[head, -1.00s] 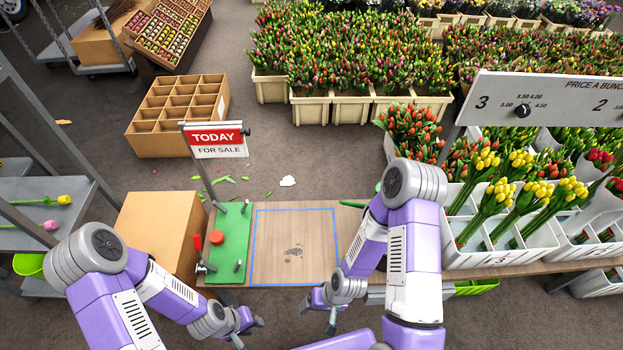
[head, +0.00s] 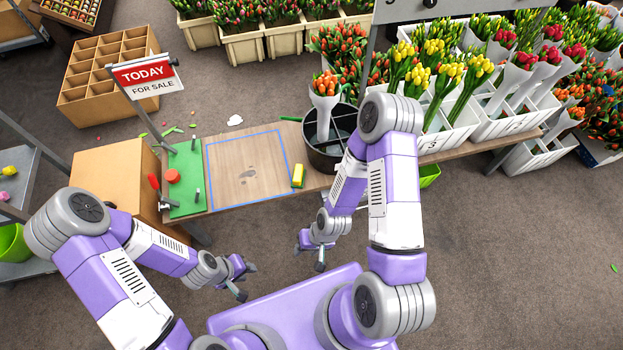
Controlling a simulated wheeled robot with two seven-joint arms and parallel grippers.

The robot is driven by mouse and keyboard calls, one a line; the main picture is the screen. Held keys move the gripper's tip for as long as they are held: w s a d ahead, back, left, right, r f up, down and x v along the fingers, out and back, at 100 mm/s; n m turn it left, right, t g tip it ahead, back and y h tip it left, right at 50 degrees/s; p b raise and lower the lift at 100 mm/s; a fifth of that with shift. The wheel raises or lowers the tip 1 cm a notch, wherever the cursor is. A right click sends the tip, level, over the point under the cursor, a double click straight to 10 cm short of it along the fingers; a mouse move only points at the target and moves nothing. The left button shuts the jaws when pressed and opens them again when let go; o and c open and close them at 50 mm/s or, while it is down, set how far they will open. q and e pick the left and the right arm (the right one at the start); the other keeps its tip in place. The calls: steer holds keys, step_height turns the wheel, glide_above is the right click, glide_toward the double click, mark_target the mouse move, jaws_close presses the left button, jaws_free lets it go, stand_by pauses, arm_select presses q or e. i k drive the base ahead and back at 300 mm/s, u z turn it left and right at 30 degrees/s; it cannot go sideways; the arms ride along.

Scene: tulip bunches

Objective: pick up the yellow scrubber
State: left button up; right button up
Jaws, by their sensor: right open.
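The yellow scrubber (head: 298,172) is a small yellow block with a green part at its lower end. It lies on the wooden bench (head: 228,200), just right of the blue-outlined square and left of the dark round bucket. My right gripper (head: 309,256) is open and empty, in front of the bench edge and below the scrubber in the picture, apart from it. My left gripper (head: 246,281) appears open and empty, further left and lower, also clear of the bench.
The dark bucket (head: 323,160) holds a bunch of orange tulips and stands close right of the scrubber. A green board (head: 184,178) with a red knob and pegs lies at the bench's left. White tulip crates (head: 455,142) stand to the right. The blue-outlined square is mostly bare.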

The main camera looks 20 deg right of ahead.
mark_target(299, 173)
steer(key=u, duration=0.25)
steer(key=i, duration=0.5)
